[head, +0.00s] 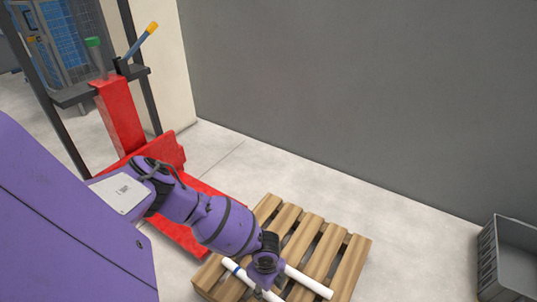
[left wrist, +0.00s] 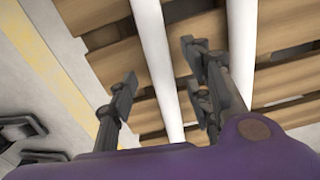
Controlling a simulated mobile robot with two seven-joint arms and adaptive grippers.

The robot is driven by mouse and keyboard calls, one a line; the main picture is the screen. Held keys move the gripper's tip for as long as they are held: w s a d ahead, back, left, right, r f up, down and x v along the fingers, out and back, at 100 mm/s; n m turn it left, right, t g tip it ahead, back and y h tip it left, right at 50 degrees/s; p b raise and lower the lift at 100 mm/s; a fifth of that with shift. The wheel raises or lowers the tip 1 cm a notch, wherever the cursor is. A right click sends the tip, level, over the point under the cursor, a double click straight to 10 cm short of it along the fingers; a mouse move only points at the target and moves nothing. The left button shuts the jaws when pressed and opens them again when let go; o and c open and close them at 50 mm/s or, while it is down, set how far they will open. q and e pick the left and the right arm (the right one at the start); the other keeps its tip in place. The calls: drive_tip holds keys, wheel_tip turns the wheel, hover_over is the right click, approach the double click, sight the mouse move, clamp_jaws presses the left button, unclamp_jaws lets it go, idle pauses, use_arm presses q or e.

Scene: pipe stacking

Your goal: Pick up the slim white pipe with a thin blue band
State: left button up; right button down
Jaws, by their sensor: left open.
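A slim white pipe with a thin blue band (head: 243,274) lies on the wooden pallet (head: 352,262), partly hidden by my left arm. A second white pipe (head: 310,283) lies to its right, and no band shows on its visible part. My left gripper (head: 263,288) is low over the pallet at the pipes, its fingers mostly hidden in the head view. In the left wrist view my left gripper (left wrist: 160,70) is open, with a white pipe (left wrist: 157,50) running between its fingers. Another white pipe (left wrist: 241,45) passes beyond the right-hand fingers. No band shows there, so I cannot tell which pipe is between them.
A red lift machine (head: 120,115) with dark posts stands at the left, near the pallet. A grey crate (head: 508,262) stands on the floor at the right edge. A grey wall (head: 360,90) rises behind. The floor between pallet and crate is clear.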

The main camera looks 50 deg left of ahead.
use_arm(q)
wheel_tip(320, 180, down, 3)
drive_tip(key=shift+d+f+b, duration=0.1)
drive_tip(key=shift+b, duration=0.55)
drive_tip(key=shift+f, duration=0.1)
drive_tip(key=c, duration=1.1)
clamp_jaws()
use_arm(e)
drive_tip(key=shift+w+d+f, duration=0.15)
drive_tip(key=shift+w+f, duration=0.05)
drive_tip(key=shift+f, duration=0.6)
